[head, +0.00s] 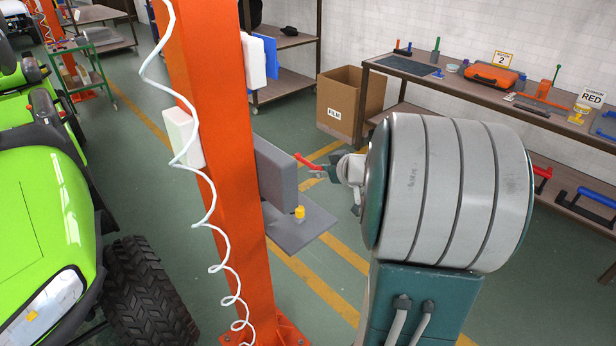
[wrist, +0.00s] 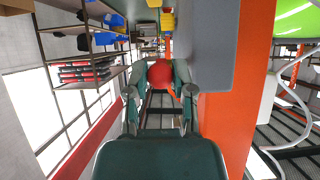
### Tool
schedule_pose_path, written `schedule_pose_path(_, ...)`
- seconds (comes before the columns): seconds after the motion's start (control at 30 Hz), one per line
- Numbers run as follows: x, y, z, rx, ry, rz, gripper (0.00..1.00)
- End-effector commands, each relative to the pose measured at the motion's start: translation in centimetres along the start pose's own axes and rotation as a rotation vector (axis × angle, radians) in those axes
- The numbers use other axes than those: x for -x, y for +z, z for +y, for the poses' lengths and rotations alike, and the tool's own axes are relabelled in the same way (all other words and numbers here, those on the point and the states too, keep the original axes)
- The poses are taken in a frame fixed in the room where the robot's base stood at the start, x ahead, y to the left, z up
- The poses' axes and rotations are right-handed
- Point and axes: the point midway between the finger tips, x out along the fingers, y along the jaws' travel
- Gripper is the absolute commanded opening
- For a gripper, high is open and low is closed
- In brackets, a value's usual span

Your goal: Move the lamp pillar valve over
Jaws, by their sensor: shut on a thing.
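The orange pillar (head: 218,160) stands at the centre left and carries a grey box (head: 274,172) with a grey shelf below it. A red handle (head: 306,161) shows beside the box, at the tip of my gripper (head: 322,172). In the wrist view the rounded red end (wrist: 160,74) sits between the two fingers of my gripper (wrist: 160,90), which is shut on it. The grey box (wrist: 214,45) and the pillar (wrist: 233,100) are just right of the fingers there. How the handle joins its mount is hidden.
A yellow knob (head: 299,212) stands on the grey shelf (head: 298,230). A coiled white cable (head: 208,215) hangs before the pillar. A green tractor (head: 50,190) is at left. A cardboard box (head: 350,103) and a workbench (head: 450,85) stand behind. Floor between is open.

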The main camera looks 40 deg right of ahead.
Motion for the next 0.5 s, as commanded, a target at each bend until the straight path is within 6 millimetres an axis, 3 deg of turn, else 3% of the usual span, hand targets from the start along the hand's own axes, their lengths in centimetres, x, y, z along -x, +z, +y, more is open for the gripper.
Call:
schedule_pose_path(0.3, -1.2, 1.6, 0.0, -0.003, 0.0, -0.005, 0.05)
schedule_pose_path(0.5, -1.2, 1.7, 0.0, -0.001, 0.001, -0.005, 0.05)
